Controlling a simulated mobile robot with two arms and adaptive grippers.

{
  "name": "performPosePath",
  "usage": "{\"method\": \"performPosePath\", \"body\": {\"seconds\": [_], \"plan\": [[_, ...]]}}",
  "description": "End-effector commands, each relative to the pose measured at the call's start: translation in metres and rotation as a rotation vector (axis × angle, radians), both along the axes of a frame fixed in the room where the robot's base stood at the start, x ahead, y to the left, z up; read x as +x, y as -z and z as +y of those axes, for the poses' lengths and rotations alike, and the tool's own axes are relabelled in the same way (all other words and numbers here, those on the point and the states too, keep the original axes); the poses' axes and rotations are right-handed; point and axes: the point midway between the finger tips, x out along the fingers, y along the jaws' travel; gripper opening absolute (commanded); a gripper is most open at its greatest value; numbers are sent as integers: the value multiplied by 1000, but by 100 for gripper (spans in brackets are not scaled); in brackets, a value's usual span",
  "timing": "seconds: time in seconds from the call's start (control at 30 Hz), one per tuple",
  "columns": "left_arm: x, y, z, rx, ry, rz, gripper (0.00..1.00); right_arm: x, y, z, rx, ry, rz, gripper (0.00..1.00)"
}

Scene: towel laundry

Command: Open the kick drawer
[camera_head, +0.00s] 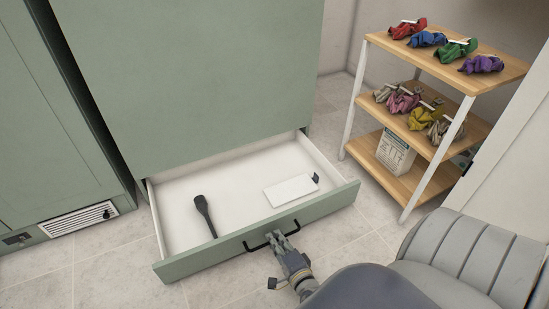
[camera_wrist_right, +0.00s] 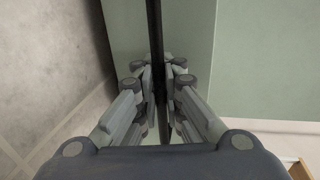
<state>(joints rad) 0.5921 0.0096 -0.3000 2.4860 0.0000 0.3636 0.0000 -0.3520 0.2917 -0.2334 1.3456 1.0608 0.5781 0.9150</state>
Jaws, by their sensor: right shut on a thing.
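The kick drawer (camera_head: 265,236) is pulled out at the foot of the green cabinet, and its white interior shows in the head view. A dark brush-like tool (camera_head: 205,216) and a white flat item (camera_head: 291,190) with a dark end lie inside it. My right gripper (camera_head: 276,238) is at the black bar handle (camera_head: 257,246) on the drawer front. In the right wrist view, the fingers of my right gripper (camera_wrist_right: 161,95) are closed around the handle (camera_wrist_right: 154,35), with the green drawer front (camera_wrist_right: 245,60) behind it. My left gripper is not in view.
A wooden shelf rack (camera_head: 497,73) with bundles of coloured cloth and a box (camera_head: 395,153) stands at the right. A green cabinet door (camera_head: 50,130) with a white vent (camera_head: 78,219) is at the left. Bare tiled floor (camera_head: 100,275) lies left of and in front of the drawer.

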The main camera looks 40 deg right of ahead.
Motion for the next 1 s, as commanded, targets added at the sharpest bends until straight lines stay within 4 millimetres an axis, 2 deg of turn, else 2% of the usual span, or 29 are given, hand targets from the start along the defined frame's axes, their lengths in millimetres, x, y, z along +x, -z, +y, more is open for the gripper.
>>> {"method": "performPosePath", "body": {"seconds": [0.27,0.4,0.77,1.0], "plan": [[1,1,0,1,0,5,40,1,-1,2,1,-2,-2,0],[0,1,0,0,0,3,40,1,-1,1,1,-2,-2,27],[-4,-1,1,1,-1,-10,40,-1,0,1,0,-1,0,27],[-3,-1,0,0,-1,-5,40,-26,-4,7,1,-1,2,27]]}}
